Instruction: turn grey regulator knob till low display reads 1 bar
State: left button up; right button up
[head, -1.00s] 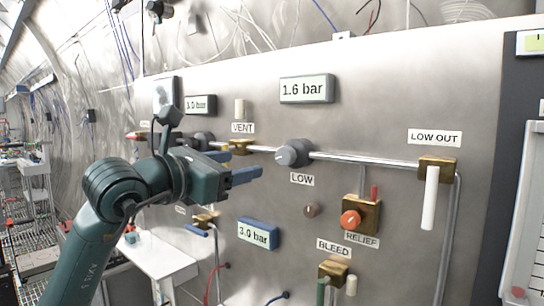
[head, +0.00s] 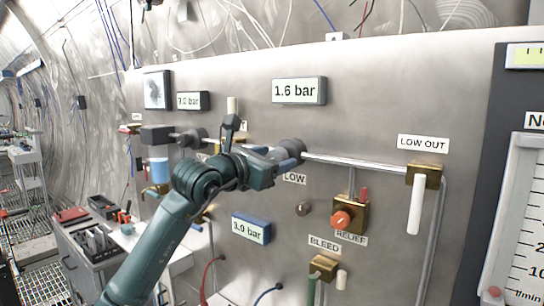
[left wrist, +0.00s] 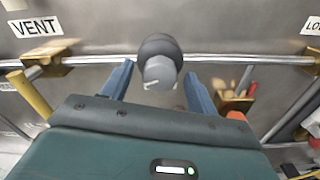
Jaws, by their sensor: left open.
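The grey regulator knob (head: 290,153) sits on the pipe above the LOW label (head: 294,178), partly covered by my left gripper in the head view. In the left wrist view the knob (left wrist: 159,72) faces me with a white mark on its face. The low display (head: 299,91) above it reads 1.6 bar. My left gripper (head: 277,162) is at the knob. Its two blue fingers (left wrist: 158,88) are open, one to each side of the knob with gaps visible. Whether either finger touches it cannot be told. My right gripper is not in view.
A brass relief valve with an orange knob (head: 342,219) is at lower right. The LOW OUT valve (head: 424,177) has a white handle. A VENT label (left wrist: 37,27) and brass valve are left of the knob. A blue display (head: 251,229) is below.

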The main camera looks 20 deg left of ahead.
pick_arm(q)
jog(key=shift+c, duration=0.5)
jog(key=c, duration=0.9)
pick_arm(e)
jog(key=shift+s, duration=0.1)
pick_arm(q)
jog(key=shift+f+n+b, duration=0.1)
jog(key=shift+n+b, duration=0.2)
jog(key=shift+b, duration=0.05)
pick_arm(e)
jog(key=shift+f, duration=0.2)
